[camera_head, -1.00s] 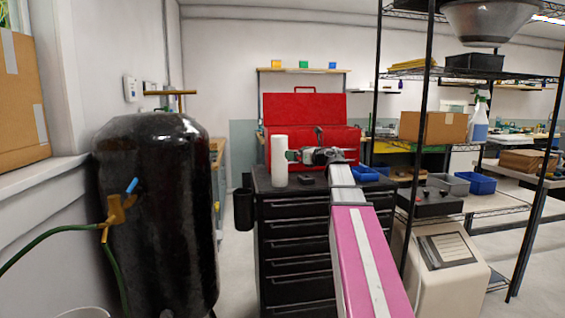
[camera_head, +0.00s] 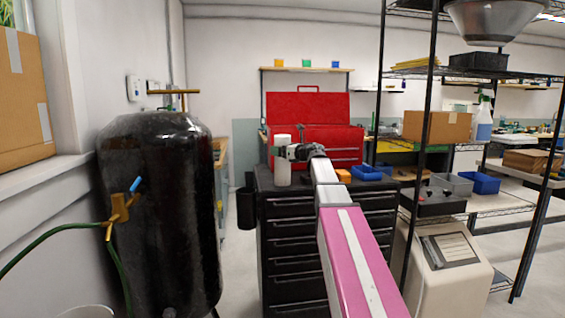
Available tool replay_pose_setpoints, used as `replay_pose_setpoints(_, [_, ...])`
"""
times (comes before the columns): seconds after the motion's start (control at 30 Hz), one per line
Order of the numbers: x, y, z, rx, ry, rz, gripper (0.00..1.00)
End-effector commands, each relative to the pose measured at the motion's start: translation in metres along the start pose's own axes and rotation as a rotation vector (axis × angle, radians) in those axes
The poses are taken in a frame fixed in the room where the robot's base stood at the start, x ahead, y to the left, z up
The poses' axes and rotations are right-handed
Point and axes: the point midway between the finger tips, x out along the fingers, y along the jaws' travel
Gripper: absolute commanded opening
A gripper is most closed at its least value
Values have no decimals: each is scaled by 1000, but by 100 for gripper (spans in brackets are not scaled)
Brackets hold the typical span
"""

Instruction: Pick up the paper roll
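The paper roll (camera_head: 283,173) is a white upright cylinder standing on the top of the black drawer cabinet, near its left side. My gripper (camera_head: 284,151) reaches in from the right at the upper part of the roll, with its dark fingers overlapping the roll in the picture. The fingers are small and partly lost against the roll. I cannot tell whether they are closed on it or only around it.
A red open toolbox (camera_head: 330,149) stands behind on the black cabinet (camera_head: 285,225). An orange block (camera_head: 343,176) and blue bins (camera_head: 369,172) lie to the right. A large black tank (camera_head: 160,215) stands at left, and a wire shelf with black posts (camera_head: 420,150) at right.

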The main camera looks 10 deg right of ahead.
Motion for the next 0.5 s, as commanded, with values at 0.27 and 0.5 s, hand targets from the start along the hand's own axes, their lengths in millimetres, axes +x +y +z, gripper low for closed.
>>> replay_pose_setpoints(0.27, [-1,0,0,0,0,0,35])
replay_pose_setpoints(0.5, [-1,0,0,0,-1,1,32])
